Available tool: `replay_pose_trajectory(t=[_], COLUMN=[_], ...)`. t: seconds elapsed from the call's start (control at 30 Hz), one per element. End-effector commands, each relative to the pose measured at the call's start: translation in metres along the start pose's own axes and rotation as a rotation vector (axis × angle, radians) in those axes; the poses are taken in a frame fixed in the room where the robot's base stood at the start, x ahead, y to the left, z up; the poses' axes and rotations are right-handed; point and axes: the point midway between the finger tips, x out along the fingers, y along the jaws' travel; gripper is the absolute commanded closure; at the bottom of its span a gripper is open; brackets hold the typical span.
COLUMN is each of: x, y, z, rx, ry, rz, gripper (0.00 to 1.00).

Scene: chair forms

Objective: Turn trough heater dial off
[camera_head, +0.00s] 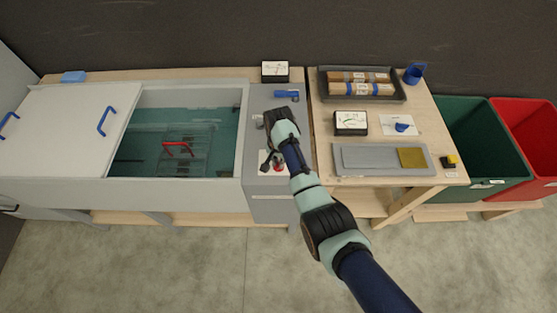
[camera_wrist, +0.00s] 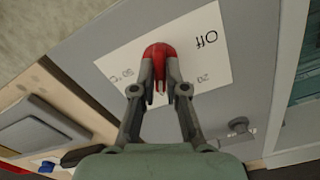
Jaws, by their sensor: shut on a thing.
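The red heater dial (camera_wrist: 158,52) sits on a white label card (camera_wrist: 112,62) on the grey panel beside the trough. "Off" is printed on one side of the card; "20" and a °C marking are printed elsewhere on it. My gripper (camera_wrist: 159,80) is shut on the dial, with a finger on each side. The fingers partly hide the dial, and I cannot tell which mark it points to. In the head view my gripper (camera_head: 272,161) reaches down to the panel. The trough (camera_head: 195,192) stands to the left, with greenish water inside.
A white lid (camera_head: 60,130) with blue handles covers the trough's left part. A rack with a red handle (camera_head: 178,148) sits in the water. A blue valve (camera_head: 287,95) is on the panel's far end. The wooden bench (camera_head: 322,112) to the right holds a tray and gauges.

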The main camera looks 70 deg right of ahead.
Motion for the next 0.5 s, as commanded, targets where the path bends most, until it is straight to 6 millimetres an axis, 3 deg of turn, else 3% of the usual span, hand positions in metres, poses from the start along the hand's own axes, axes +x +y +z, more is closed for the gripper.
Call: replay_pose_trajectory(t=[0.5], x=[-0.0032], y=[-0.0001], z=[-0.0002], rx=[-0.454], ry=[0.000], rz=[0.000], gripper=[1.00])
